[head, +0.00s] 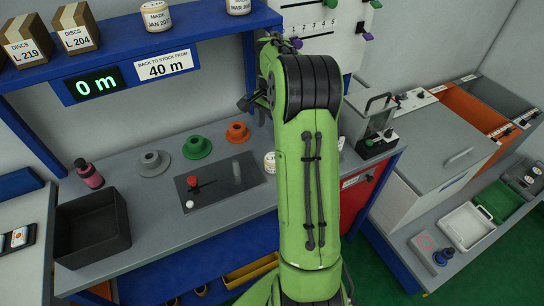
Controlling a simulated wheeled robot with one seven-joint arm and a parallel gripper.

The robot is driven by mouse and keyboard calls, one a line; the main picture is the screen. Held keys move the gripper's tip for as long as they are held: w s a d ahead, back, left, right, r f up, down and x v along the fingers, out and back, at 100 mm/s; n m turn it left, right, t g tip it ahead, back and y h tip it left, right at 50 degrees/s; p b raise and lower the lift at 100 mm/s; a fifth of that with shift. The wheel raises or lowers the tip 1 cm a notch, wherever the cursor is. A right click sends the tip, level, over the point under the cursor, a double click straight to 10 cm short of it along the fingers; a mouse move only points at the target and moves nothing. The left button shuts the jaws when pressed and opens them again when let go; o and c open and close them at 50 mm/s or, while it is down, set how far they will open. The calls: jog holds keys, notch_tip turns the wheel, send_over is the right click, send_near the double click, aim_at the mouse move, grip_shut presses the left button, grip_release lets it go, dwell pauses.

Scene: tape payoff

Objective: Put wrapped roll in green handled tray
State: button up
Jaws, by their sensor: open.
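A pale roll (269,162) with dark print stands on the grey bench, partly hidden behind my arm; I cannot tell whether it is wrapped. Similar labelled rolls stand on the blue shelf, one marked JAN (155,16) and one near the top edge (238,6). The green tray (488,203) lies on the low grey bench at the right, between a white handled tray (466,228) and a grey tray (523,178). My gripper (252,102) shows only as dark parts left of my green arm, above the bench and apart from the roll. It is open; no held thing is visible.
A black bin (92,230), a pink bottle (88,173), grey, green and orange flanged hubs (197,147) and a plate with a red knob (220,184) occupy the bench. A clear-sided device (378,128) stands right of my arm. A grey cabinet (435,150) borders the tray bench.

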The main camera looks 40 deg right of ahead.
aim_at(273, 158)
notch_tip(273, 158, down, 15)
jog(key=shift+s+a+r+b, duration=0.1)
jog(key=shift+a+r+b, duration=0.1)
jog(key=shift+b, duration=0.85)
jog(key=shift+r, duration=0.1)
jog(key=c, duration=1.3)
notch_tip(273, 158, up, 10)
jog(key=shift+p, duration=0.8)
